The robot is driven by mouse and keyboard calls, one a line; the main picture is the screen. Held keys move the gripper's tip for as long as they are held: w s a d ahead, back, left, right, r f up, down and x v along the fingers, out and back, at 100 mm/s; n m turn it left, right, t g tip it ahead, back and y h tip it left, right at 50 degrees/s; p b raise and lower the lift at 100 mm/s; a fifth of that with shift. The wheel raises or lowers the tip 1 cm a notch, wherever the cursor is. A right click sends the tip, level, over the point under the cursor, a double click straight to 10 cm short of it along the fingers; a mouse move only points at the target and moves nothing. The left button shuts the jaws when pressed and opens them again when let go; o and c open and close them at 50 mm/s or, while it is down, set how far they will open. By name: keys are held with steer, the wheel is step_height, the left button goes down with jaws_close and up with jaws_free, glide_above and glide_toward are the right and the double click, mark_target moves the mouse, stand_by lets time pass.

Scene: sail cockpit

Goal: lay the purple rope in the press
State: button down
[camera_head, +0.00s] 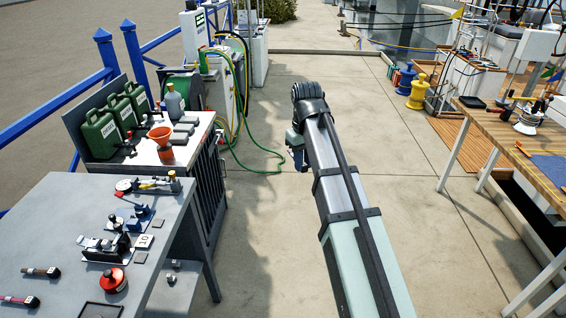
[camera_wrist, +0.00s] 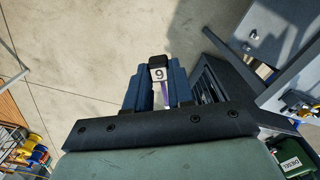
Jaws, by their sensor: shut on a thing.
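My gripper (camera_wrist: 158,88) is shut on the purple rope (camera_wrist: 165,96), whose black end and white tag marked 9 stick out between the blue fingers in the wrist view. Most of the rope is hidden by the fingers and the gripper body. In the head view my gripper (camera_head: 297,150) hangs over the concrete floor, right of the benches, with its fingers barely visible. Several small devices stand on the grey bench: a low device with a lever (camera_head: 107,248), a blue-based one (camera_head: 135,216) and one with a round dial (camera_head: 148,185). I cannot tell which is the press.
The grey bench (camera_head: 60,225) also holds a red round pot (camera_head: 113,281) and two short rope pieces at its left. Behind it, another bench carries green cans (camera_head: 100,132) and an orange funnel (camera_head: 161,143). A wooden table (camera_head: 520,140) stands right. Floor between is clear.

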steer(key=d, duration=0.4)
steer(key=n, duration=1.2)
glide_above(157, 223)
step_height(157, 223, down, 6)
steer(key=shift+f, duration=1.3)
steer(key=shift+f, duration=2.1)
steer(key=c, duration=0.5)
jaws_free()
steer(key=shift+r, duration=0.15)
